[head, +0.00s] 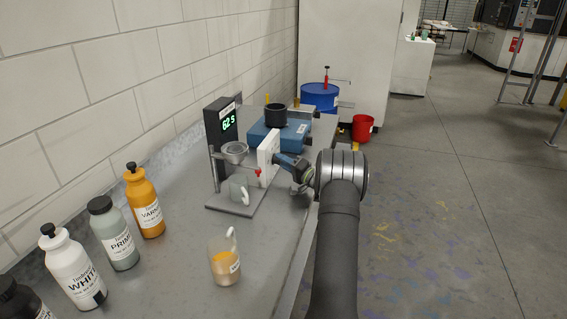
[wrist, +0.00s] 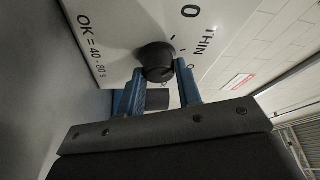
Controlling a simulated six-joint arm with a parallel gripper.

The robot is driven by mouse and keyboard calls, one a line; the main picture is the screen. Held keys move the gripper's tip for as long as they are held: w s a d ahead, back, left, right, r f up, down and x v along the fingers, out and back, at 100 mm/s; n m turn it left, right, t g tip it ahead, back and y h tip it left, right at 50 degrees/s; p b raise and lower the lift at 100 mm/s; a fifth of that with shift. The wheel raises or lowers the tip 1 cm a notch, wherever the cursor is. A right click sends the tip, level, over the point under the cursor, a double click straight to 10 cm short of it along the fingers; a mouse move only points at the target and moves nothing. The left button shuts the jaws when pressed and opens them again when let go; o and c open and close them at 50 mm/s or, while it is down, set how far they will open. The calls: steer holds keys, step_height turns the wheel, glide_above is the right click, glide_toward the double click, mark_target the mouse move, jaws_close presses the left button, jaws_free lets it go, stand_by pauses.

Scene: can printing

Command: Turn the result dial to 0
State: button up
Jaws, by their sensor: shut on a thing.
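The result dial is a round black knob (wrist: 157,62) on a white panel (wrist: 110,25) printed with "0", "THIN" and "OK = 40 - 80 s". My gripper (wrist: 159,70) has its blue fingers on either side of the knob and is shut on it. I cannot clearly tell which mark the knob points to. In the head view the white panel (head: 265,152) stands edge-on beside the cup stand, and my gripper (head: 283,162) reaches it from the right. The knob is hidden there.
A stand with a metal cup (head: 235,150) and a green-lit display (head: 229,122) is left of the panel. A blue machine (head: 280,135) stands behind. A beaker (head: 224,262) and several bottles (head: 119,236) are nearer on the bench. Open floor lies right.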

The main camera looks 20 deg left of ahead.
steer(key=o, duration=1)
steer(key=shift+c, duration=0.2)
steer(key=shift+d, duration=0.1)
steer(key=v, duration=1.7)
steer(key=shift+d, duration=0.1)
